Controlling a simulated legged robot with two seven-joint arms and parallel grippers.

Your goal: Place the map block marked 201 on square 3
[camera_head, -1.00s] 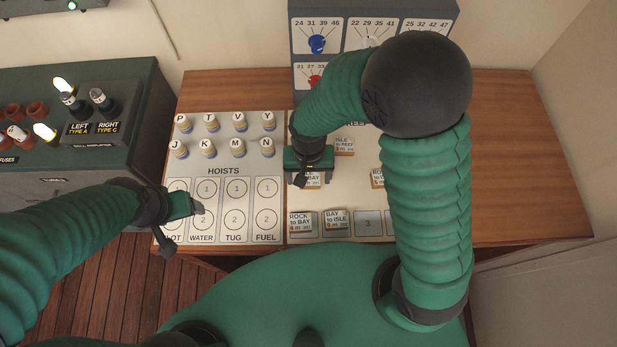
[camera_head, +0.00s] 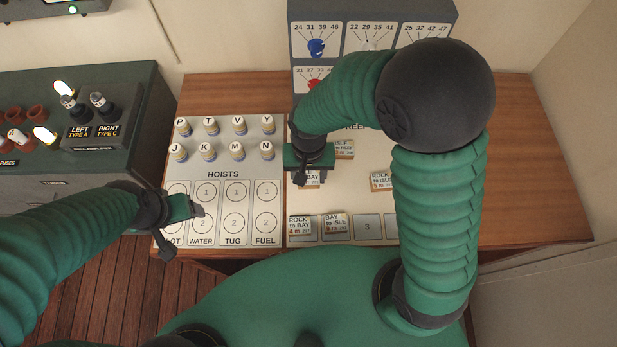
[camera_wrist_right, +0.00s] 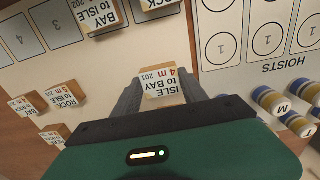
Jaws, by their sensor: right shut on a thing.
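Square 3 (camera_head: 367,227) is empty, in the front row to the lower right of the gripper. My left gripper (camera_head: 190,209) hangs over the left edge of the hoists panel; its finger opening is unclear.
Blocks "ROCK to BAY" (camera_head: 300,226) and "BAY to ISLE" (camera_head: 336,223) stand on the row left of square 3. Lettered pegs (camera_head: 209,152) stand on the hoists panel.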

